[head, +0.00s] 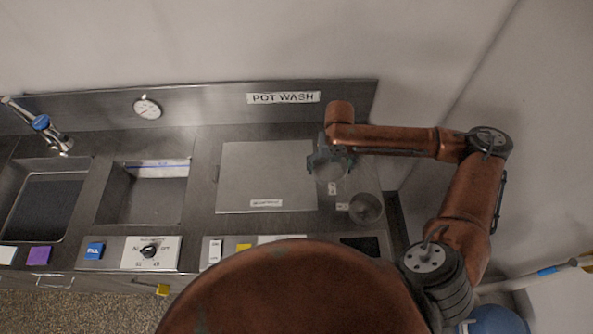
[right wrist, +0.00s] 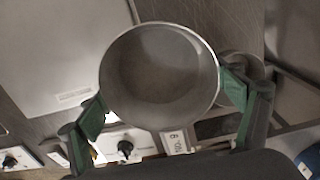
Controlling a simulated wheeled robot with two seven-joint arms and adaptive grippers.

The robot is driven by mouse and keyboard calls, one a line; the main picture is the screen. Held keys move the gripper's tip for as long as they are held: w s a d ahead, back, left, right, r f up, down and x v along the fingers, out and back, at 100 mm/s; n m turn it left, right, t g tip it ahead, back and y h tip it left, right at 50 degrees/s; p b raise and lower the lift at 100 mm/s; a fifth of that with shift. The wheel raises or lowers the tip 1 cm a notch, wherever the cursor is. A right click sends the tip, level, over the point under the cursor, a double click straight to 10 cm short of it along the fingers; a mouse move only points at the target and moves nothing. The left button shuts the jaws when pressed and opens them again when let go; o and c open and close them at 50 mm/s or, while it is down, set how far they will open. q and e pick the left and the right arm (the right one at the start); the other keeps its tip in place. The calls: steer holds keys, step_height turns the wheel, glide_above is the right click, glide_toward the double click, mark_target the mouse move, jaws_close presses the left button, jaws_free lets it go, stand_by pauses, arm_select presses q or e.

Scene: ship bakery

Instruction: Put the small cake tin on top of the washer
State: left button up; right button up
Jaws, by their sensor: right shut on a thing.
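My right gripper (head: 331,158) is shut on a round grey metal cake tin (right wrist: 160,75), with its green fingers on opposite sides of the rim. The tin is upright and looks empty inside. In the head view the tin (head: 332,172) is partly hidden by the gripper, at the right edge of a flat square metal lid (head: 250,165). This lid, with a small unreadable label, seems to be the washer top. It also fills the upper left of the right wrist view (right wrist: 60,50). My left gripper is not in view.
A second round tin (head: 366,208) stands on the counter right of the lid, beside small labels. Two sunken basins (head: 146,195) and a tap (head: 40,124) are to the left. A back panel marked POT WASH (head: 283,98) rises behind. The lid is otherwise bare.

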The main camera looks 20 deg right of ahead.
steer(key=w+d+f+p, duration=0.1)
steer(key=d+f, duration=0.2)
steer(key=d, duration=0.1)
steer(key=w+d+f, duration=0.1)
steer(key=d+f, duration=0.1)
steer(key=d, duration=0.2)
steer(key=w+d+f+p, duration=0.1)
steer(key=d+f, duration=0.2)
steer(key=d, duration=0.1)
steer(key=shift+w+d+f+p, duration=0.1)
steer(key=shift+d+f+p, duration=0.2)
steer(key=shift+d+f, duration=0.1)
steer(key=shift+w+d+f, duration=0.1)
steer(key=shift+d+f, duration=0.3)
steer(key=shift+f, duration=0.05)
step_height(320, 180, down, 2)
steer(key=shift+f+p, duration=0.1)
steer(key=shift+p, duration=0.45)
steer(key=shift+d+f, duration=0.1)
steer(key=shift+f, duration=0.45)
